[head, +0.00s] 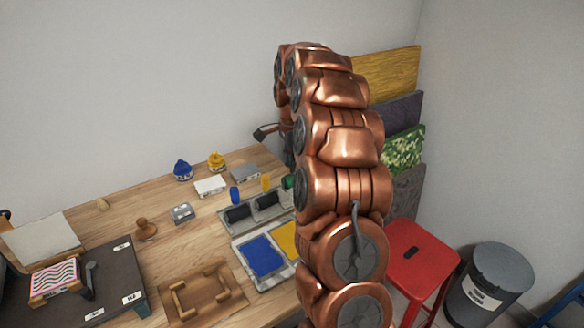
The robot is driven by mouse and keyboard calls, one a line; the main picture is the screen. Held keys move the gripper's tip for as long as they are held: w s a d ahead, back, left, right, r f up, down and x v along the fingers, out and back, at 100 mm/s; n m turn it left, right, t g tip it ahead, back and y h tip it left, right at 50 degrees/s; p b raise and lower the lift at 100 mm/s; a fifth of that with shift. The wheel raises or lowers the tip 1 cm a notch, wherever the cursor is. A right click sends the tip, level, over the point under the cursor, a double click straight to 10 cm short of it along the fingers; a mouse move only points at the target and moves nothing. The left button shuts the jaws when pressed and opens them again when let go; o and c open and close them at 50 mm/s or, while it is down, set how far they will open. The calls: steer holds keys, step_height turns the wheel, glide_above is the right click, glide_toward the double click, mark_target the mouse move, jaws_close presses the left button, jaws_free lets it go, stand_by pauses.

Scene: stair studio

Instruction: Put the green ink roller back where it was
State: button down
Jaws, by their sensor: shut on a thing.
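The green ink roller (288,182) shows only as a small dark green piece at the left edge of my copper arm, by the right end of the grey roller rack (226,222). The rest of it is hidden behind the arm. My gripper (288,158) is mostly hidden too; a dark part shows just above the green piece, and it is shut on the roller. In the rack, the blue-handled roller (235,195) and the yellow-handled roller (265,183) lie side by side. Contact between the green roller and the rack cannot be seen.
An ink tray with blue (262,256) and yellow pads stands in front of the rack. A blue ink bottle (182,170), a yellow one (216,161) and small blocks stand behind. A red stool (420,252) and bin (488,285) stand right.

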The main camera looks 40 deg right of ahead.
step_height(320, 180, down, 2)
steer(key=shift+f+p, duration=0.25)
steer(key=shift+p, duration=0.25)
steer(key=shift+f, duration=0.1)
steer(key=shift+f+b, duration=0.35)
steer(key=shift+f, duration=0.15)
steer(key=c, duration=1)
jaws_free()
steer(key=shift+o, duration=0.2)
